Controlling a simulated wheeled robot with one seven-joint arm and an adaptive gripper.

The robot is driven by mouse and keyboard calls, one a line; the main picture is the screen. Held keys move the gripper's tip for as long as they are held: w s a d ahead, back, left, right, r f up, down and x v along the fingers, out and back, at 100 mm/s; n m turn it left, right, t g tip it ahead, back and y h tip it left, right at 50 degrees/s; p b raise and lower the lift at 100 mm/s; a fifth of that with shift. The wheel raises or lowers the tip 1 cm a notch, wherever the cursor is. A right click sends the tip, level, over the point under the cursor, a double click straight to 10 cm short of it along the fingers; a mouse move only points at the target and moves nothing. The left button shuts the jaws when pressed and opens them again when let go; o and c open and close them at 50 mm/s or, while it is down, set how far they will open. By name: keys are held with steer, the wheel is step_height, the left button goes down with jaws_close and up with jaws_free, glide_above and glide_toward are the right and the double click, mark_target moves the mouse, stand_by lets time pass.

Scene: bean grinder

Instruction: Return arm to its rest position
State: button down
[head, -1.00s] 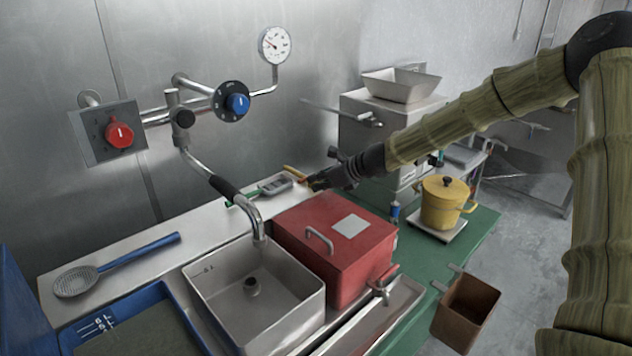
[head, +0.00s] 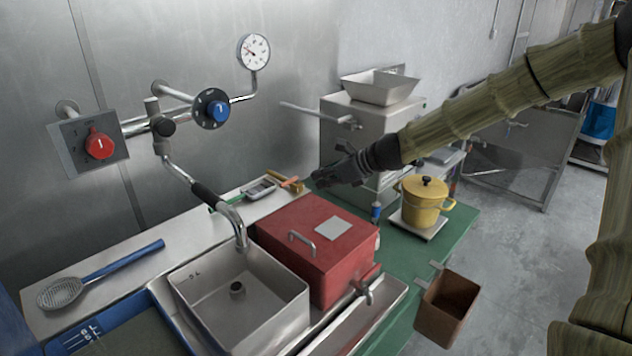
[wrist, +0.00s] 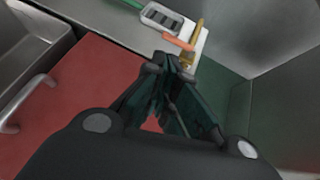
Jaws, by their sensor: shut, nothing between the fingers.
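My gripper (head: 328,176) is at the end of my arm, above the back right corner of the red box (head: 295,222), in front of the grinder (head: 368,125) in the head view. In the wrist view my gripper (wrist: 172,62) has its dark fingers together with nothing visible between them. The red box (wrist: 85,85) lies below and left of it there. Just past the fingertips are an orange-handled tool (wrist: 180,43) and a grey device with keys (wrist: 160,18). The arm reaches in from the upper right.
A metal sink (head: 290,285) stands left of the red box. A yellow pot (head: 424,205) sits on a scale at the right of the green counter. A brown bin (head: 446,308) hangs at the front edge. Blue and red knobs (head: 100,144) are on the wall. Open floor lies right.

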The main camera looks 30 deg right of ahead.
steer(key=shift+a+v, duration=0.2)
steer(key=shift+v, duration=1.2)
steer(key=shift+s, duration=0.2)
